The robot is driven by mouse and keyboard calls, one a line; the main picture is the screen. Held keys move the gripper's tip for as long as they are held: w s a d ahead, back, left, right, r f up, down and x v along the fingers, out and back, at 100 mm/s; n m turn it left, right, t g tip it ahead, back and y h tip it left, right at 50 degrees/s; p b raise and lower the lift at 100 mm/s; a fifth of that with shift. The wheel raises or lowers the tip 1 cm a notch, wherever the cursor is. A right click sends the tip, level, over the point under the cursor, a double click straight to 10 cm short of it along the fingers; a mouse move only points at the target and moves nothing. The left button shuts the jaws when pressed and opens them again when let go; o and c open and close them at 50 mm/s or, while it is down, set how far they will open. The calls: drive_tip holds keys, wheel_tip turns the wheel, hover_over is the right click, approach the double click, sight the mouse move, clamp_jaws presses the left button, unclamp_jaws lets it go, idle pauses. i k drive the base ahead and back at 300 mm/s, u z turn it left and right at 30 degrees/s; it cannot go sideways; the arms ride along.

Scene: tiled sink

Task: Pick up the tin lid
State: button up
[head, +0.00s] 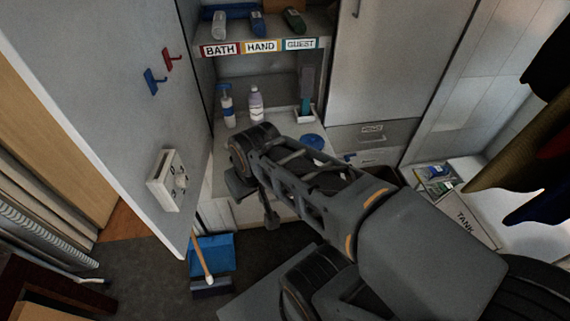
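A flat round blue piece (312,142), which looks like the tin lid, lies on the white shelf surface beyond my arm. My arm covers the area just in front of it, and its near edge is close to the arm's outline. My gripper (257,203) hangs down at the arm's far end, to the left of and nearer than the blue piece, apart from it. Its fingers are dark and seen at a slant, so I cannot tell whether it is open or shut. I see nothing held in it.
A spray bottle (227,105), a pale bottle (256,104) and a teal item in a white holder (305,112) stand on the shelf. An open cabinet door (130,110) borders the left. A blue dustpan (212,254) and a brush lie below. Dark clothes hang at right.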

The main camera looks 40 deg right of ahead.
sight(315, 141)
drive_tip(key=z, duration=1.2)
drive_tip(key=k, duration=0.5)
drive_tip(key=u, duration=0.65)
drive_tip(key=i, duration=0.75)
drive_tip(key=z, duration=0.55)
